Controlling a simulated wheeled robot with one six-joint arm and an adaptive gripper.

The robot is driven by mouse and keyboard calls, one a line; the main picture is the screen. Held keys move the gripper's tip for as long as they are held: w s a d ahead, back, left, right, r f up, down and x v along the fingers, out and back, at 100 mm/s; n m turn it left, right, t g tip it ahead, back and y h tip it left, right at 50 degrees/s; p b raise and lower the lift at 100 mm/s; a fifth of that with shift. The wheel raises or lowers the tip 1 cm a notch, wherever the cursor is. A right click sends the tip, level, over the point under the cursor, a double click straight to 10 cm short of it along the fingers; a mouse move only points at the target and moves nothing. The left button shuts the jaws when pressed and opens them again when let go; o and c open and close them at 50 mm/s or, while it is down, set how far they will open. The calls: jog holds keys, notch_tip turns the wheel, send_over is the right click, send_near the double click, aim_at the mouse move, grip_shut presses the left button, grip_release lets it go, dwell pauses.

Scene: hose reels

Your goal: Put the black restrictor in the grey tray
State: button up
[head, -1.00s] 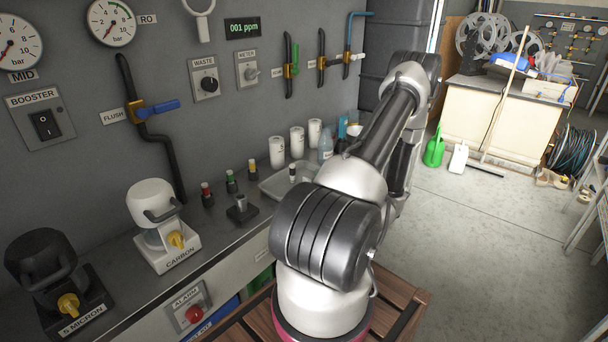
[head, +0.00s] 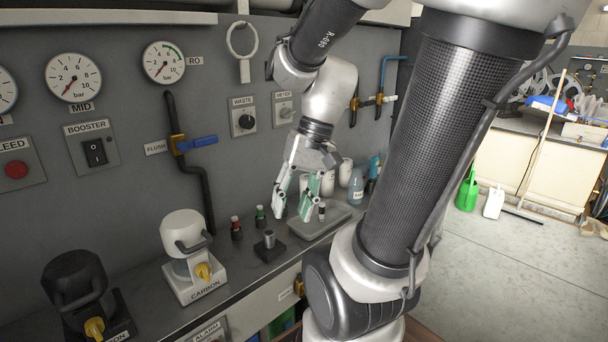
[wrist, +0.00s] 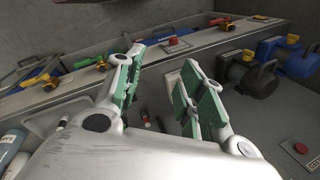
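A small dark cylinder with a pale band, which looks like the black restrictor (head: 322,211), stands upright inside the grey tray (head: 318,232) on the bench. It also shows in the wrist view (wrist: 63,122), at the left, in the tray (wrist: 42,127). My gripper (head: 292,215) points down above the bench at the tray's left end. Its green-padded fingers are apart, with nothing between them, as the wrist view also shows (wrist: 162,65). The fingers hide part of the tray and the bench behind it.
A red-topped piece (head: 236,229) and a green-topped piece (head: 260,217) stand left of the tray. A black block with a grey post (head: 269,245) stands in front of them. White canisters and a blue bottle (head: 356,187) stand behind the tray. Pipes and gauges line the wall.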

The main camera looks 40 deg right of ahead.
notch_tip(320, 180, up, 6)
jog(key=d+n+t+h, duration=0.2)
jog(key=n+t+h, duration=0.1)
jog(key=n, duration=0.1)
jog(key=shift+s+f+n, duration=0.15)
jog(key=shift+s+n, duration=0.25)
